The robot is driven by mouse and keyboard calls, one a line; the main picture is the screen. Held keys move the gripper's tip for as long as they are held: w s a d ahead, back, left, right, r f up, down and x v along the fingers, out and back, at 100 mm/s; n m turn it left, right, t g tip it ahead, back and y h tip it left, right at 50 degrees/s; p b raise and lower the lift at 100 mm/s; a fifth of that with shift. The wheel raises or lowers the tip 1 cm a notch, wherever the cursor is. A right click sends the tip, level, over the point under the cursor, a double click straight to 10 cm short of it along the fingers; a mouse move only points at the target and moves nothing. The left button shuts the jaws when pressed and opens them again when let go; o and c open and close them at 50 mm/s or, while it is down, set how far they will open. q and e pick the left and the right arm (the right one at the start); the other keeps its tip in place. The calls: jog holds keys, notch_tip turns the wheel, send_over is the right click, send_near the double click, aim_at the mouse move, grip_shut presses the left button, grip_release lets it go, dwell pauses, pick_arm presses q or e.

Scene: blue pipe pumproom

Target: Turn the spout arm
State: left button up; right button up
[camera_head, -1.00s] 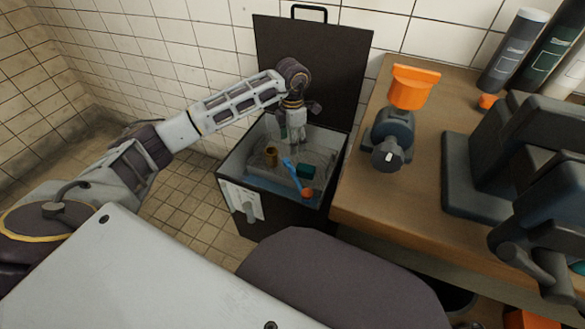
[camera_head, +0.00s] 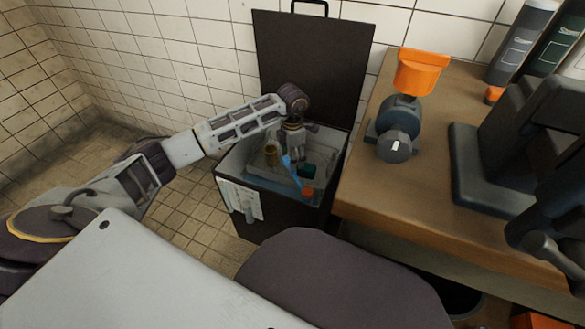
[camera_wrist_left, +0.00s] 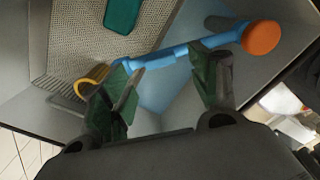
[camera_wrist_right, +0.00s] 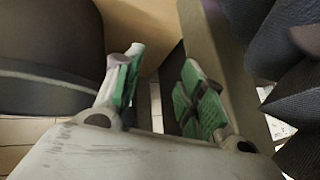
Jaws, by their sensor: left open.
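The spout arm (camera_head: 299,178), a blue bar with an orange round end, lies inside the open black box (camera_head: 228,208). In the left wrist view the spout arm (camera_wrist_left: 168,57) runs slantwise just beyond the fingertips, its orange end (camera_wrist_left: 262,37) at upper right. My left gripper (camera_head: 293,154) points down into the box above the bar. It also shows in the left wrist view (camera_wrist_left: 172,75), open, with the bar across the gap and nothing clamped. Whether a finger touches the bar cannot be told. My right gripper (camera_wrist_right: 160,85) is open and empty beside a brown surface.
The box's lid (camera_head: 312,60) stands raised behind the left arm. A brass-coloured fitting (camera_head: 271,153) and a green block (camera_head: 308,170) are in the box close to the gripper. The wooden bench (camera_head: 425,185) at right carries a blue-and-orange device (camera_head: 400,115) and dark machinery (camera_head: 490,150).

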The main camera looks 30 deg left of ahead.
aim_at(294, 174)
pick_arm(q)
jog(key=shift+f+b, duration=0.75)
jog(key=shift+f, duration=1.7)
grip_shut()
